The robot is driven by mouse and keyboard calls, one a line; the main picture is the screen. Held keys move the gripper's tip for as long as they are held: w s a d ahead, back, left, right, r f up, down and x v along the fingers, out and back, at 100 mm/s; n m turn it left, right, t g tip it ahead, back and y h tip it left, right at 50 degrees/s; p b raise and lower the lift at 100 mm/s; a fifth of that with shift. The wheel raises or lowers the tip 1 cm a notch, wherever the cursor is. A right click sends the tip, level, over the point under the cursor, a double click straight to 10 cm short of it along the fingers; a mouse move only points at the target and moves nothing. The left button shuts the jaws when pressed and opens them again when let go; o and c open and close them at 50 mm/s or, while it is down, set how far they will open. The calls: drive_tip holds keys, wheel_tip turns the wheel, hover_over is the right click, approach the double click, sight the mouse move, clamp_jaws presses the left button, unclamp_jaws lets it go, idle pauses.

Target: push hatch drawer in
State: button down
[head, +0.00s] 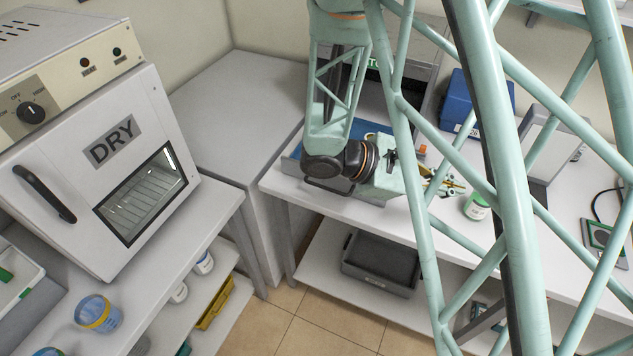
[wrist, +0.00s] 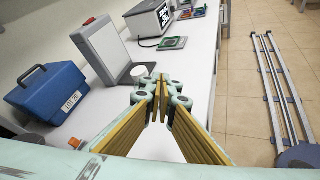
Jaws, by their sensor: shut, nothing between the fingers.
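My gripper (head: 455,187) is at the end of my arm, over the white bench, with yellow-lined fingers. In the wrist view my gripper (wrist: 158,88) has its fingertips together with nothing between them. Behind my arm stands a grey instrument (head: 425,55), mostly hidden. A blue and grey tray-like part (head: 288,167) with a dark front edge shows below it at the bench front, largely covered by my arm. It may be the hatch drawer; I cannot tell how far out it is. My gripper is to its right, pointing right. The wrist view does not show it.
A white jar (head: 476,206) stands close to the right of my gripper. A blue case (head: 468,100) and an upright grey panel device (head: 540,140) stand behind. A grey bin (head: 380,263) is on the lower shelf. The DRY oven (head: 100,165) is at left.

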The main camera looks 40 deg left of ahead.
drive_tip(key=s+a+f+n+t+y, duration=0.1)
drive_tip(key=s+a+f+n+t, duration=0.1)
drive_tip(key=a, duration=0.3)
drive_tip(key=s+a+f+n+t+y, duration=0.1)
drive_tip(key=a+n+t, duration=0.1)
drive_tip(key=a, duration=0.3)
drive_tip(key=n+t+y+p, duration=0.3)
drive_tip(key=n+t+y, duration=0.1)
drive_tip(key=n+y, duration=0.95)
approach(304, 190)
drive_tip(key=s+r, duration=0.3)
drive_tip(key=s, duration=0.1)
drive_tip(key=shift+d, duration=0.45)
drive_tip(key=shift+w, duration=0.25)
drive_tip(key=shift+p+x, duration=1)
drive_tip(key=shift+x, duration=5.85)
